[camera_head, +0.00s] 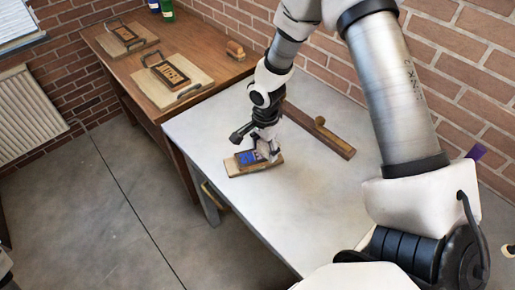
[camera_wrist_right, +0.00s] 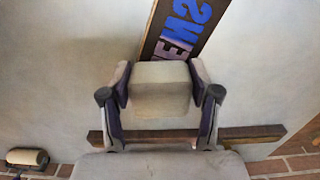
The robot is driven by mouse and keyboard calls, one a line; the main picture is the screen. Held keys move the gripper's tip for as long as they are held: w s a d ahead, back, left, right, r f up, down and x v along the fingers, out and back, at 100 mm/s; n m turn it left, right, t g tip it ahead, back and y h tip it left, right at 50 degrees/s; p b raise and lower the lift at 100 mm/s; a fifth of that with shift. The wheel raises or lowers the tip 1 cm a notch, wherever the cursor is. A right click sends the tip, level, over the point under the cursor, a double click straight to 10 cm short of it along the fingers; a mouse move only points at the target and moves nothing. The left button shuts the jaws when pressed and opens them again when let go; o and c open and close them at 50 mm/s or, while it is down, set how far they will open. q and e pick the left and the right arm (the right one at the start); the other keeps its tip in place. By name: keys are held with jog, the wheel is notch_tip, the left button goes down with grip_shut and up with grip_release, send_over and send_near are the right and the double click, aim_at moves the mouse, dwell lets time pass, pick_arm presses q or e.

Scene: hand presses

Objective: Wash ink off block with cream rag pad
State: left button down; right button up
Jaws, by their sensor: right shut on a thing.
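The block (camera_head: 236,168) lies flat on the light grey table, a wooden board with a dark face and raised letters. In the right wrist view, the block (camera_wrist_right: 200,22) has bright blue ink on its farther letters, while letters beside the pad look pale, with little blue. My right gripper (camera_head: 266,152) is shut on the cream rag pad (camera_wrist_right: 162,88), seen clearly between its fingers in the right wrist view. The pad is over the block's near end and hides part of it; I cannot tell whether it touches.
A long wooden bar with a round knob (camera_head: 330,137) lies on the grey table (camera_head: 320,205) behind the gripper. A brown table (camera_head: 118,72) at upper left holds two framed boards (camera_head: 172,76), a small wooden tool (camera_head: 235,50) and bottles (camera_head: 167,10). The front table area is clear.

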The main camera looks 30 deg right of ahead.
aim_at(244, 160)
jog(key=shift+f, duration=0.2)
jog(key=shift+a+r, duration=0.1)
jog(key=shift+r, duration=0.1)
jog(key=shift+w+a+r+p, duration=0.1)
jog(key=shift+w+a+p, duration=0.05)
jog(key=shift+a+p, duration=0.4)
jog(key=shift+w+a+r+p, duration=0.15)
jog(key=shift+a+p, duration=0.15)
jog(key=shift+a, duration=0.3)
jog(key=shift+w+a+f, duration=0.15)
jog(key=shift+a+f, duration=0.05)
jog(key=shift+a, duration=0.15)
jog(key=shift+w+a+p, duration=0.1)
jog(key=shift+a+p, duration=0.5)
jog(key=shift+a, duration=0.05)
jog(key=shift+w+a+f, duration=0.1)
jog(key=shift+w+a, duration=0.1)
jog(key=shift+a, duration=0.6)
jog(key=shift+w+a+p, duration=0.1)
jog(key=shift+a+p, duration=0.35)
jog(key=shift+a, duration=0.1)
jog(key=shift+w+a, duration=0.15)
jog(key=shift+a, duration=0.25)
jog(key=shift+w+a, duration=0.2)
jog(key=shift+a, duration=0.3)
jog(key=shift+d, duration=0.1)
notch_tip(244, 160, up, 6)
jog(key=p, duration=0.5)
